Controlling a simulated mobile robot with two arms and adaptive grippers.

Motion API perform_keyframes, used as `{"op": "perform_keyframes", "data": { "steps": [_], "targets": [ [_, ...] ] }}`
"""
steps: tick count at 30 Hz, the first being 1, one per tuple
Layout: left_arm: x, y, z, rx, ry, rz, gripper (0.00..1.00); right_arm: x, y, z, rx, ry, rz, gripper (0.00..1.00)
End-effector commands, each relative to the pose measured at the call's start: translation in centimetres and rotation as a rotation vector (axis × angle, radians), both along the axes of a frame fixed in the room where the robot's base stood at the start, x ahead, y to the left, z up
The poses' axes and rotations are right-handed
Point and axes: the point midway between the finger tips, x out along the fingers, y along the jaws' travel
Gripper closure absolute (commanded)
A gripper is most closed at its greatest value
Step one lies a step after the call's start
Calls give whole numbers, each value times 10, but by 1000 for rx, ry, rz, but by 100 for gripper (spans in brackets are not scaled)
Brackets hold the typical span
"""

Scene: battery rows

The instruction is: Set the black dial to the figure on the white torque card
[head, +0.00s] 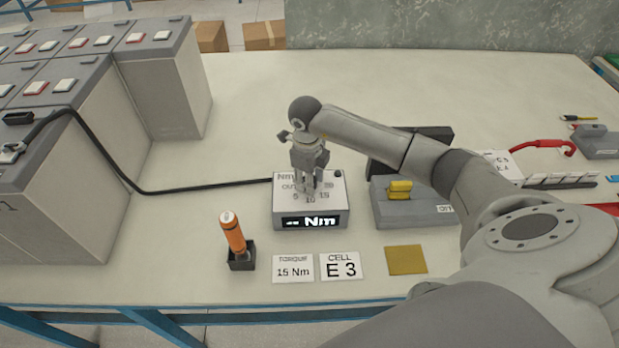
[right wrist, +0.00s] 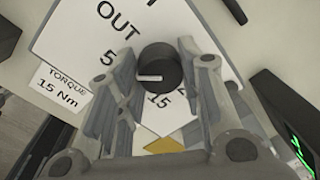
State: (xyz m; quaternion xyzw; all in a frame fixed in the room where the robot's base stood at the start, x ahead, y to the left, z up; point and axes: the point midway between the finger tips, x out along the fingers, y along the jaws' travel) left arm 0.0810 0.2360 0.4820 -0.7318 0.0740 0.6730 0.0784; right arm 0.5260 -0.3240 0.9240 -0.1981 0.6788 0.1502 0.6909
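The white torque card (head: 293,269) reads 15 Nm; it also shows in the right wrist view (right wrist: 62,88). The black dial (right wrist: 158,72) sits on the white-topped torque box (head: 311,221); in the head view my gripper hides it. The dial's white mark points left, a little below the printed 5; the 15 lies below the dial. The box's display (head: 309,222) shows dashes and Nm. My right gripper (right wrist: 158,58) points down over the box, open, with one finger on each side of the dial; contact cannot be told. My left gripper is not in view.
An orange tool (head: 233,232) stands in a black holder left of the cards. The E 3 cell card (head: 340,266) and a yellow square (head: 406,260) lie in front. A black cable (head: 130,185) runs to the box from battery rows (head: 160,90). A grey fixture (head: 412,207) stands close right.

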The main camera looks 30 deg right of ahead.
Motion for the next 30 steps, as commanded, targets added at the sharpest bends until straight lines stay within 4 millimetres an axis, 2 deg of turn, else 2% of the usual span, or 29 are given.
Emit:
{"op": "perform_keyframes", "data": {
  "steps": [1, 4, 14, 20, 30],
  "targets": [
    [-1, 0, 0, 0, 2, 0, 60, 0, 0, 0, 1, 0, 0, 78],
    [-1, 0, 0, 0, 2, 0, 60, 0, 0, 0, 1, 0, 0, 89],
    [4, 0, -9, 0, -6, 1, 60, 1, 0, -1, 0, -2, 54, 89],
    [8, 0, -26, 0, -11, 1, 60, 1, -1, -3, -2, -3, 177, 89],
    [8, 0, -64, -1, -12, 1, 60, 1, -2, -5, -3, -4, 488, 89]
  ]
}}
